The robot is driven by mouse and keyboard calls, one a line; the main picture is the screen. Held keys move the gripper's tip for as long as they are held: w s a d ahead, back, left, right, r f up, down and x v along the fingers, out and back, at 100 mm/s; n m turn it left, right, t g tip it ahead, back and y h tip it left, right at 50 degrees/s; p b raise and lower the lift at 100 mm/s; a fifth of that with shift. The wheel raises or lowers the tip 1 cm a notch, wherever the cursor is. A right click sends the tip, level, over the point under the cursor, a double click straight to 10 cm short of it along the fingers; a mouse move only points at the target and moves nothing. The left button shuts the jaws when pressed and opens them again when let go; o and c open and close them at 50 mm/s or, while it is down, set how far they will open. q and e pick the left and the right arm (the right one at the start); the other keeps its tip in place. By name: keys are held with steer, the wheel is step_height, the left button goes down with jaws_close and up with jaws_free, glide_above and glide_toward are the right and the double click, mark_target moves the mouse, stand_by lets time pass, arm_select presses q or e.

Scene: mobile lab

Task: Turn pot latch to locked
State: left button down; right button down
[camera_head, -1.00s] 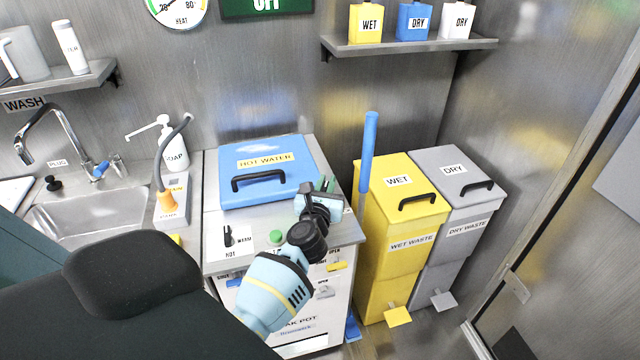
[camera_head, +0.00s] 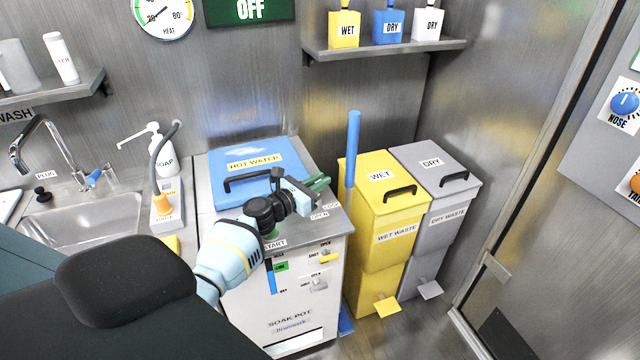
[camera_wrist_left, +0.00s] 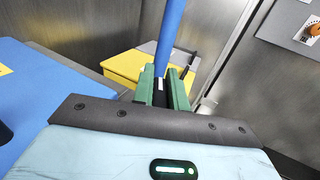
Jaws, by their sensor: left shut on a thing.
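The soak pot (camera_head: 290,318) is a white cabinet with a steel top and a blue lid (camera_head: 222,168) labelled HOT WATER. The lid lies flat and closed. My left gripper (camera_head: 320,184) is at the right end of the steel top, beside the lid, with its green fingers pointing right. The labels OPEN (camera_head: 320,215) and LOCK (camera_head: 332,206) are just below the fingers. In the left wrist view the fingers (camera_wrist_left: 161,90) are shut on a dark piece with a white mark, which I take as the pot latch (camera_wrist_left: 159,86). In the head view the gripper hides the latch. My right gripper is out of view.
A blue pole (camera_head: 353,150) stands right of the pot, by the yellow wet bin (camera_head: 395,250) and grey dry bin (camera_head: 440,225). The sink (camera_head: 90,222) and a soap bottle (camera_head: 165,160) are on the left. A shelf (camera_head: 385,48) hangs above the bins.

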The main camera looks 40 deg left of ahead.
arm_select(q)
steer(key=shift+r, duration=0.15)
stand_by(0.3)
steer(key=c, duration=1.4)
jaws_free()
steer(key=shift+w, duration=0.1)
steer(key=shift+s+a+p, duration=0.1)
steer(key=shift+s+a, duration=0.15)
steer(key=shift+s, duration=1.05)
steer(key=shift+s+a+p, duration=0.15)
steer(key=shift+s+a, duration=0.1)
steer(key=shift+s, duration=1)
steer(key=shift+s+a+p, duration=0.1)
steer(key=shift+s+a, duration=0.15)
steer(key=shift+s, duration=1.05)
